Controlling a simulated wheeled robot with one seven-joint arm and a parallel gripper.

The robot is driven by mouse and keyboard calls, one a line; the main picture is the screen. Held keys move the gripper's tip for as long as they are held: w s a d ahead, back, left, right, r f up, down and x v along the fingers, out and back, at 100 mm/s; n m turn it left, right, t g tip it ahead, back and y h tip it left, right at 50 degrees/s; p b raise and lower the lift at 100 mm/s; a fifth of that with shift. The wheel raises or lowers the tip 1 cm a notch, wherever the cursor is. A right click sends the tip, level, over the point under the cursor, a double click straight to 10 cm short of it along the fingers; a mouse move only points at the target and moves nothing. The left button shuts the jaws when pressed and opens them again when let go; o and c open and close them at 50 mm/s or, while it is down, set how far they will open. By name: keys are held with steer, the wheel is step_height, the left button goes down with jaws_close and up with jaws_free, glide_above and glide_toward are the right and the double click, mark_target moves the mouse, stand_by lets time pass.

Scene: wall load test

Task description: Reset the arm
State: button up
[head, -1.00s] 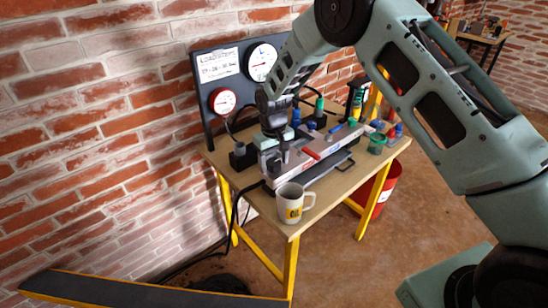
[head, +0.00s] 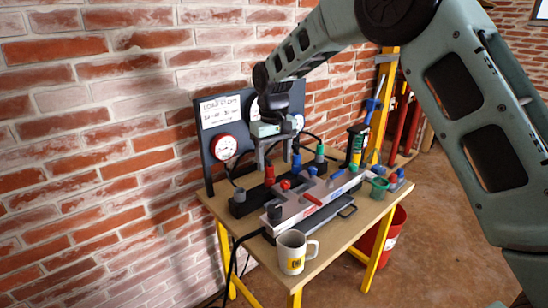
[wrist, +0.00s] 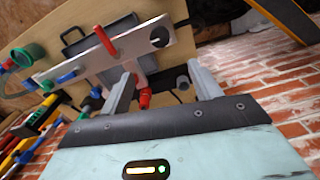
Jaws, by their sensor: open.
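My gripper (head: 264,158) is in front of the gauge board in the head view, pointing down above the back of the workbench (head: 335,238). In the wrist view my gripper (wrist: 163,84) has its two fingers wide apart. A red handle or knob (wrist: 144,97) shows between the fingers, but nothing is clamped. The light grey valve manifold (head: 318,200), with red and blue levers, lies beyond the fingers. In the head view my arm bends over the bench from the right.
A white mug (head: 292,253) stands at the bench's front left corner. The gauge board (head: 212,150) stands at the back against the brick wall. A spray bottle (head: 357,140) and a green cup (head: 379,188) are on the right. A red bucket (head: 385,238) is below.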

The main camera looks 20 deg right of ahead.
steer(key=shift+r, duration=0.3)
steer(key=s+a+r+n, duration=0.1)
steer(key=s+a, duration=0.2)
steer(key=s, duration=0.6)
steer(key=s+a+r+n+y, duration=0.1)
steer(key=s+a, duration=0.2)
steer(key=s, duration=0.6)
steer(key=s+a+r+n, duration=0.1)
steer(key=s+a+n, duration=0.15)
steer(key=s, duration=0.65)
steer(key=s+d+f, duration=0.1)
steer(key=s, duration=0.5)
steer(key=s+d+f, duration=0.1)
steer(key=s+f, duration=0.1)
steer(key=s, duration=0.4)
steer(key=shift+d, duration=0.25)
